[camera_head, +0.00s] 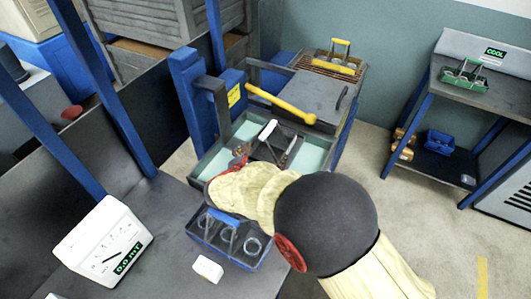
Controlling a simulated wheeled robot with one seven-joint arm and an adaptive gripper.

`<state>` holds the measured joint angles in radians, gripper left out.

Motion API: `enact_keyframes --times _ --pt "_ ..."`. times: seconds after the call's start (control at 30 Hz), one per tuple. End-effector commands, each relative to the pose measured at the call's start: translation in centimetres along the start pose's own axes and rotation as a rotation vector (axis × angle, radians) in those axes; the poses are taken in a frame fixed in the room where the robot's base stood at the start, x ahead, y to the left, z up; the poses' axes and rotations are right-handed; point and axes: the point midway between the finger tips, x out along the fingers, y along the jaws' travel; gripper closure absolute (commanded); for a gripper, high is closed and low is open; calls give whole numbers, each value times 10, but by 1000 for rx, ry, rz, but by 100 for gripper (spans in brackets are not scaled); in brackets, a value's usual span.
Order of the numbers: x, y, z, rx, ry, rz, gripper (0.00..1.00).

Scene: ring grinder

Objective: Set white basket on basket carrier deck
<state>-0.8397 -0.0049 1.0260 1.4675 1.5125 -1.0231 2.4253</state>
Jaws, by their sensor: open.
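A basket with a white handle (267,131) sits in the pale green tub (313,157) beyond my arm. Its lower part is dark and partly hidden. My arm in its cream sleeve reaches from the lower right to the tub's near left side. My gripper (242,156) is at the sleeve's far end, close to the basket's left; it is open, and its fingers are small and mostly hidden. I cannot tell if it touches the basket. A slatted deck (318,67) behind the tub looks like the carrier deck; a yellow-handled basket (341,55) stands on it.
A blue-handled basket with rings (228,240) stands on the dark front bench near a white block (207,269) and a white meter (103,247). A yellow lever (282,104) crosses above the tub from a blue post. A green basket (463,77) stands on the right-hand stand.

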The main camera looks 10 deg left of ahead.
Motion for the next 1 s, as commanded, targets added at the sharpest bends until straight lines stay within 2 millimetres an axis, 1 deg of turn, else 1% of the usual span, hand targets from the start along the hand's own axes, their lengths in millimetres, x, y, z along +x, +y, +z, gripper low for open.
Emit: enact_keyframes --times 0.2,0.27,0.37,0.5,0.7,0.83,1.0 --pt "-4 0 4 0 0 1 0" --pt "-13 1 4 0 0 3 0" --pt "-32 1 4 -1 -1 4 0" --pt "-62 2 4 -1 0 4 0" --pt "-99 1 4 0 0 3 0" --pt "-113 1 3 -1 0 2 0" --pt "-121 0 2 0 0 0 0"
